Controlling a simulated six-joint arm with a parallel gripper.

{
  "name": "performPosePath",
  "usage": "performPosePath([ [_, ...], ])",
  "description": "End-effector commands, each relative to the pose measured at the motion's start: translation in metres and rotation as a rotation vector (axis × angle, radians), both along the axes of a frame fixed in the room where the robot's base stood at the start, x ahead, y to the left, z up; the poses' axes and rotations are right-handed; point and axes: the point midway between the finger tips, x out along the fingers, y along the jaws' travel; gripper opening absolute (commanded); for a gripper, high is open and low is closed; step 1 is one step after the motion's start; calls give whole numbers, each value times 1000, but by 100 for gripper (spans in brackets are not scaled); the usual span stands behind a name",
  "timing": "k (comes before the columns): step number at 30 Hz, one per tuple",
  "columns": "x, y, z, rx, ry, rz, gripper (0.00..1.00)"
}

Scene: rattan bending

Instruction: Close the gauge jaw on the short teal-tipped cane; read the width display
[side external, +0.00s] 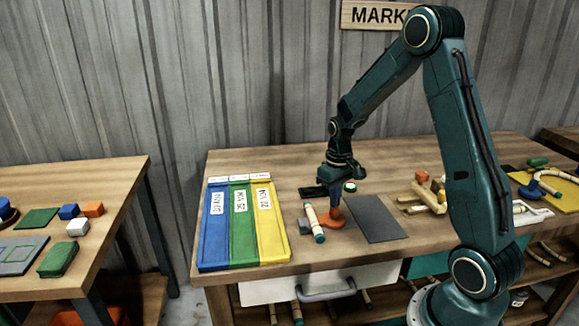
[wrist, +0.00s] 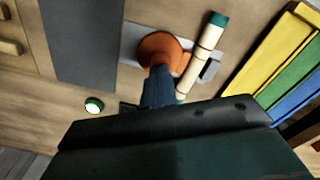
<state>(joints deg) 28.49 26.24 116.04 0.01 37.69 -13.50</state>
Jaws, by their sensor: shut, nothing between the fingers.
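The short teal-tipped cane (side external: 313,220) lies across the gauge, its near teal end towards the table front; the wrist view shows the cane (wrist: 204,52) too. The gauge's orange jaw piece (side external: 333,219) is beside the cane, and shows in the wrist view (wrist: 160,48). A grey gauge block (wrist: 210,70) is on the cane's other side. My gripper (side external: 337,203) is shut and empty, its tips down at the orange piece; in the wrist view my gripper (wrist: 160,72) overlaps it. Contact is unclear. A dark panel (side external: 313,191) behind may be the display; no reading is legible.
A dark grey mat (side external: 378,219) lies right of the gauge. Blue, green and yellow labelled trays (side external: 272,240) stand left. A green-and-white round button (side external: 350,187) sits behind my gripper. Wooden blocks (side external: 425,197) lie further right.

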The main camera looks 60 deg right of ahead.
Motion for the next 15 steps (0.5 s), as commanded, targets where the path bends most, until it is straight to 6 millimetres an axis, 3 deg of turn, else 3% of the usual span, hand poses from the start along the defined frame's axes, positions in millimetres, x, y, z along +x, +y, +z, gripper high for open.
performPosePath([
  [15, 2, 5, 0, 3, 5, 1, 0],
])
